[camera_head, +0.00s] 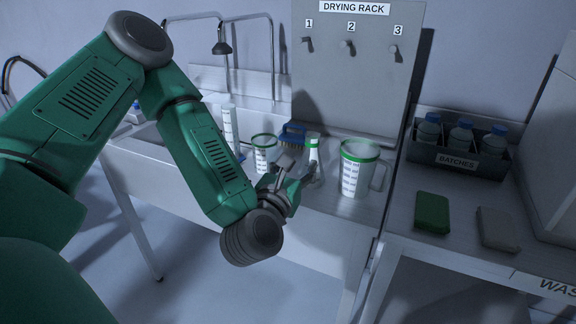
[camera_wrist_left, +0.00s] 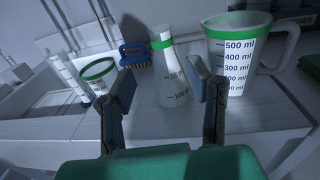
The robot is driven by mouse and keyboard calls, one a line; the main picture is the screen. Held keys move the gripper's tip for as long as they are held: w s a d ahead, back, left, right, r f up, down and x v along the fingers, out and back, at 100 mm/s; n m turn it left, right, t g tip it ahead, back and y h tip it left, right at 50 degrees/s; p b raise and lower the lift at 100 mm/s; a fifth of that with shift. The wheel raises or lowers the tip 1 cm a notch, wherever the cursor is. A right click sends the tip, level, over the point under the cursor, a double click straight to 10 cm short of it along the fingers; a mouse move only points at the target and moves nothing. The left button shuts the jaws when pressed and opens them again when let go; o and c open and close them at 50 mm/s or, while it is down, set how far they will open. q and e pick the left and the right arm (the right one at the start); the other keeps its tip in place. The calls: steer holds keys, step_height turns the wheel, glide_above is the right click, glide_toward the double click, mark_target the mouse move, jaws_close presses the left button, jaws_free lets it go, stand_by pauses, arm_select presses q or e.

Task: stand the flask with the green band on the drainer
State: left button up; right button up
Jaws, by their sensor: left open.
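The flask with the green band (camera_head: 313,146) stands upright on the white bench, between a blue brush and a large measuring jug. In the left wrist view the conical flask (camera_wrist_left: 174,88) shows its green neck band and volume marks. My left gripper (camera_head: 293,182) is open, in front of the flask. In the left wrist view its two fingers (camera_wrist_left: 161,88) frame the flask, with nothing gripped; I cannot tell whether the flask is between the tips or just beyond them. I cannot tell which surface is the drainer. My right gripper is not in view.
A green-rimmed measuring jug (camera_head: 355,172) stands right of the flask. A green-rimmed beaker (camera_head: 264,155), a blue brush (camera_head: 292,133) and a tall cylinder (camera_head: 229,128) are left. Behind is a drying rack panel (camera_head: 350,95) with pegs. Right are a batches crate (camera_head: 455,160) and a green sponge (camera_head: 432,212).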

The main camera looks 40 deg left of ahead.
arm_select(q)
steer(key=s+d+f+m+g+h, duration=0.3)
steer(key=s+d+f+m+h, duration=0.15)
steer(key=f+m, duration=0.5)
steer(key=s+d+f+m+g+h, duration=0.3)
steer(key=d+f+m, duration=0.2)
steer(key=f+m, duration=0.45)
steer(key=s+a+f+m+g, duration=0.1)
steer(key=s+f+m+g, duration=0.2)
steer(key=s+m, duration=0.3)
steer(key=s+a+f+m+g+y, duration=0.1)
steer(key=s+f+m+g, duration=0.3)
steer(key=s+m, duration=0.3)
steer(key=s+a+f+m+g+y, duration=0.1)
steer(key=s+a+f+m+g, duration=0.1)
steer(key=s+m, duration=0.5)
step_height(320, 180, down, 2)
steer(key=shift+s+f+m+g, duration=0.1)
steer(key=shift+s+m+g, duration=0.05)
steer(key=shift+m+g, duration=0.55)
